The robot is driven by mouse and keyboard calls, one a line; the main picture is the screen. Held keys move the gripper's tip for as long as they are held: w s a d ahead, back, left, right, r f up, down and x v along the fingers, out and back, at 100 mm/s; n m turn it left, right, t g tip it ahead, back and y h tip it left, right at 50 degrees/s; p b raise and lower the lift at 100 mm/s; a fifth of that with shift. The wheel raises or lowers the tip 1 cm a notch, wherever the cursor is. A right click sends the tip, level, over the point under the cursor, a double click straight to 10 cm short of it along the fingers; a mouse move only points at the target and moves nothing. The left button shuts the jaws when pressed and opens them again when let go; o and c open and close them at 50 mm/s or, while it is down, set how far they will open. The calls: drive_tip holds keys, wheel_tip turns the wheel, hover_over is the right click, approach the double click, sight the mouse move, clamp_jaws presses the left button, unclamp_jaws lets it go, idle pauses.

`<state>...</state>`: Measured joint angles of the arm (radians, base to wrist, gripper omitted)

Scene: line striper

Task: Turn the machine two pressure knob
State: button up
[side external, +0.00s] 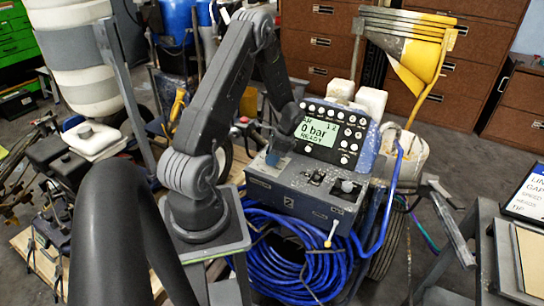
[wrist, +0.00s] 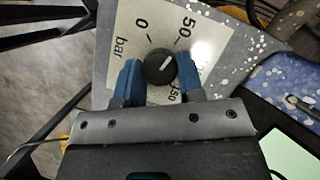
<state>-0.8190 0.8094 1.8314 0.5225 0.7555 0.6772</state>
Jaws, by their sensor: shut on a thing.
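The round black pressure knob (wrist: 160,67) has a pale pointer line and sits on a white dial plate (wrist: 187,22) marked 0, 50 and bar. In the wrist view my gripper (wrist: 160,74) has its two blue fingers on either side of the knob, shut on it. The pointer line slants up to the right in that picture. In the side view my gripper (side external: 278,145) is low over the top of the grey machine box (side external: 312,203), which carries a 2 on its front. The knob is hidden there. The green display (side external: 317,136) reads 0 bar, READY.
A button panel (side external: 352,133) surrounds the display, close to my gripper. Other controls (side external: 347,187) stand on the box top to the right. A coiled blue hose (side external: 285,265) hangs below. A grey bench (side external: 500,255) stands at the right.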

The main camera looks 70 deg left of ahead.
drive_tip(key=n+h, duration=0.1)
drive_tip(key=n, duration=0.2)
drive_tip(key=n+h, duration=0.1)
drive_tip(key=n, duration=0.2)
drive_tip(key=shift+a, duration=0.2)
drive_tip(key=n+h, duration=0.1)
drive_tip(key=n, duration=0.2)
drive_tip(key=n+h, duration=0.1)
drive_tip(key=n, duration=0.2)
drive_tip(key=shift+a+t, duration=0.1)
drive_tip(key=shift+t, duration=0.3)
drive_tip(key=shift+h, duration=0.3)
drive_tip(key=o, duration=0.9)
drive_tip(key=v, duration=1.3)
drive_tip(key=shift+r, duration=0.45)
